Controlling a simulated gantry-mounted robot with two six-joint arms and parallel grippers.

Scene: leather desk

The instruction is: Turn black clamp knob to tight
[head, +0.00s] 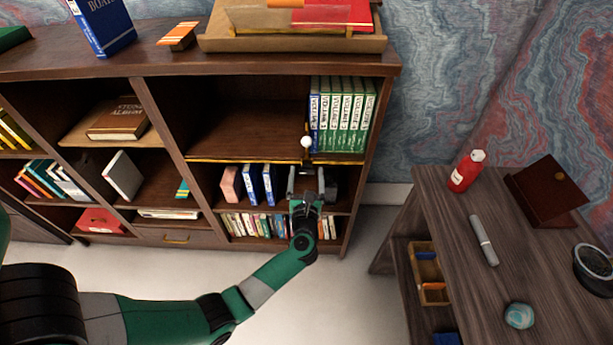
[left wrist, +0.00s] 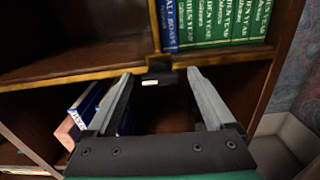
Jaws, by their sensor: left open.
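A small black clamp (left wrist: 158,73) with a pale mark is fixed at the front edge of a bookshelf board, in the left wrist view. Its knob cannot be told apart from its body there. In the head view a thin upright stem with a white ball (head: 306,142) stands at the same shelf edge. My left gripper (head: 306,172) is open and faces the shelf from just below this edge. In the left wrist view its two grey fingers point at the clamp, one on each side, with a gap between them. My right gripper is not in view.
Green and blue volumes (head: 342,115) stand on the shelf right of the clamp. Blue and pink books (head: 250,185) stand below, left of my gripper. A desk (head: 450,235) at right holds a red bottle (head: 467,171) and a grey marker (head: 483,240). Floor between is clear.

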